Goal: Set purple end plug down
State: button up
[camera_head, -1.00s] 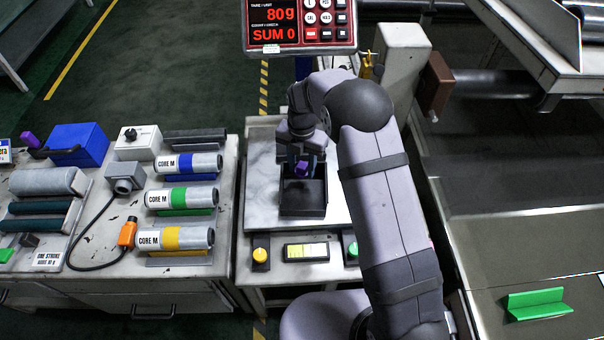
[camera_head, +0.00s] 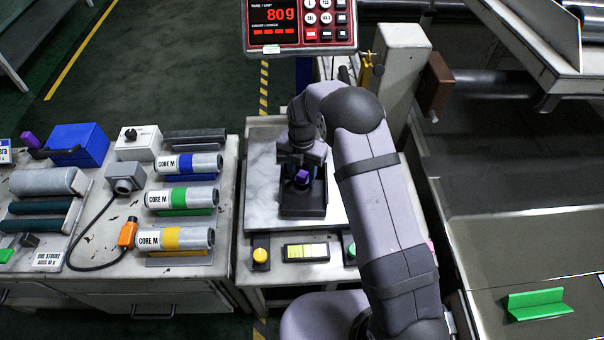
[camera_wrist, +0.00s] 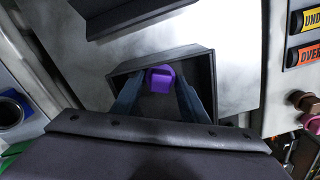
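The purple end plug (camera_head: 302,178) is low inside the black open tray (camera_head: 303,211) on the scale. It also shows in the wrist view (camera_wrist: 161,78), near the tray's far wall. My gripper (camera_head: 300,173) is over the tray and pointing down, with its dark blue fingers on either side of the plug. In the wrist view the fingers (camera_wrist: 160,92) stand apart, with a small gap visible beside the plug. The plug's underside is hidden, but it appears to rest on the tray floor.
The scale display (camera_head: 300,22) reads 80g above a row of dashes. Labelled cores (camera_head: 180,198) lie on the left bench. A yellow button (camera_head: 260,256) and a green one (camera_head: 352,249) flank a small panel in front. A green angled piece (camera_head: 537,303) lies at the right.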

aim_at(302, 175)
jog(key=shift+o, duration=1.1)
jog(key=shift+r, duration=0.15)
notch_tip(302, 175, up, 12)
jog(key=s+d+m, duration=0.5)
jog(key=s+m, duration=0.8)
jog(key=m, duration=0.2)
jog(key=s+d+r+m, duration=0.1)
jog(key=s+d+m, duration=0.5)
jog(key=s+m, duration=0.7)
jog(key=m, duration=0.2)
jog(key=shift+d+r+m, duration=0.15)
jog(key=shift+r+m, duration=0.15)
